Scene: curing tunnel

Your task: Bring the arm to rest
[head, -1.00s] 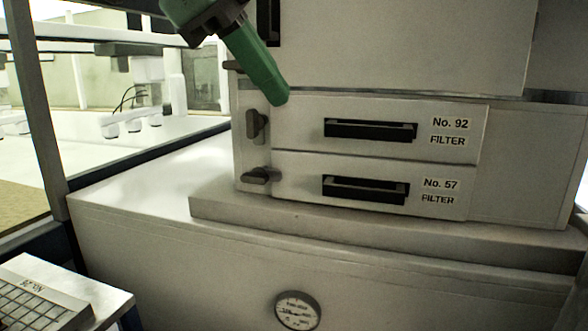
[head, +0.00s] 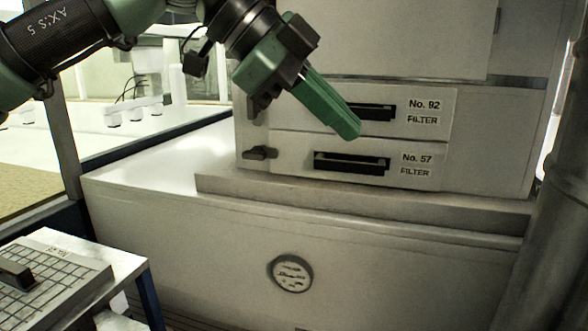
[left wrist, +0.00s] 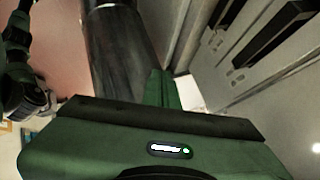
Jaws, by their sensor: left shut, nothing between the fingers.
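My left arm comes in from the upper left in the head view. Its green left gripper (head: 345,122) is shut and empty, with the fingers pointing down and to the right. My right gripper is not in view.
The No. 57 filter drawer (head: 417,172) sits below, closed. Dark latches, one of them the lower latch (head: 260,153), stand left of the drawers. A round gauge (head: 291,273) is on the front below. A gridded tray (head: 50,280) is at lower left.

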